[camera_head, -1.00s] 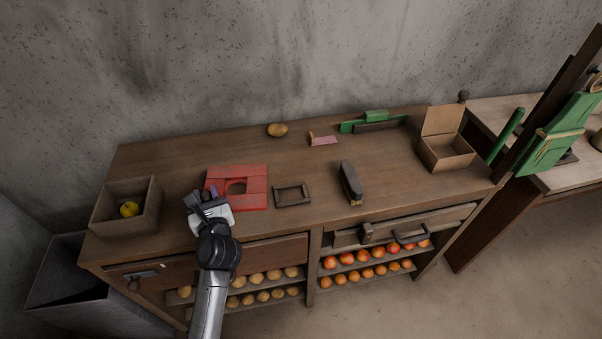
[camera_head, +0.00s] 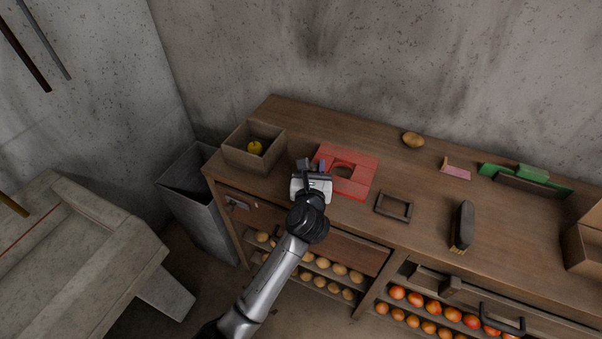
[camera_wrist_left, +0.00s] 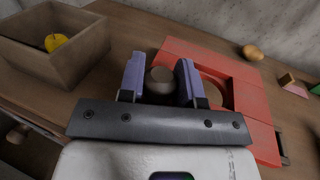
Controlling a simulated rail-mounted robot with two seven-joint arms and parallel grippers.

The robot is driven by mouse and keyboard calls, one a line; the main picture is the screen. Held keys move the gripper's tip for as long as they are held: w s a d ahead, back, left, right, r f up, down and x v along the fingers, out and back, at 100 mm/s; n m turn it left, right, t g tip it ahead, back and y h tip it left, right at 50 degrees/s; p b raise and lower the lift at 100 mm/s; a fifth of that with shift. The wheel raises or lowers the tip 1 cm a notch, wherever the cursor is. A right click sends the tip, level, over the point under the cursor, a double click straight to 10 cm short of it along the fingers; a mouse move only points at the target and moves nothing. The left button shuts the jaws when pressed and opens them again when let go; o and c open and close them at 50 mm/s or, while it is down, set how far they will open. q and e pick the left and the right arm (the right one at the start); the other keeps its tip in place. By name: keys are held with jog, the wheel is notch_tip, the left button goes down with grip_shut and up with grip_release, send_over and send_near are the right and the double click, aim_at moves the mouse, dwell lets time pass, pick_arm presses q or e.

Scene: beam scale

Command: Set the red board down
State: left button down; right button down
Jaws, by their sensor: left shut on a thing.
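The red board (camera_head: 360,181), a flat plate with a round hole, is level at the table top in the head view, right of the open box; I cannot tell whether it touches the table all over. My left gripper (camera_head: 304,166) is at its left edge. In the wrist view the purple fingers (camera_wrist_left: 160,80) are shut around a round brown knob (camera_wrist_left: 160,79) beside the red board (camera_wrist_left: 256,103). The knob's join to the board is hidden by the fingers. My right gripper is not in view.
A box (camera_head: 240,157) holding a yellow fruit (camera_head: 254,147) stands to the left. A small dark frame (camera_head: 394,207) lies right of the board. A brush (camera_head: 462,225), a potato (camera_head: 413,140), a pink block (camera_head: 457,172) and green pieces (camera_head: 528,179) lie farther right.

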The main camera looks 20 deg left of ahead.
pick_arm(q)
jog(key=a+f, duration=0.1)
jog(key=a, duration=0.1)
jog(key=w+a+f, duration=0.2)
jog(key=a, duration=0.1)
jog(key=shift+w+a+f, duration=0.1)
jog(key=shift+a+f, duration=0.2)
jog(key=shift+f+b, duration=0.8)
jog(key=shift+f, duration=1.2)
jog(key=shift+f, duration=0.2)
jog(key=c, duration=0.8)
grip_release()
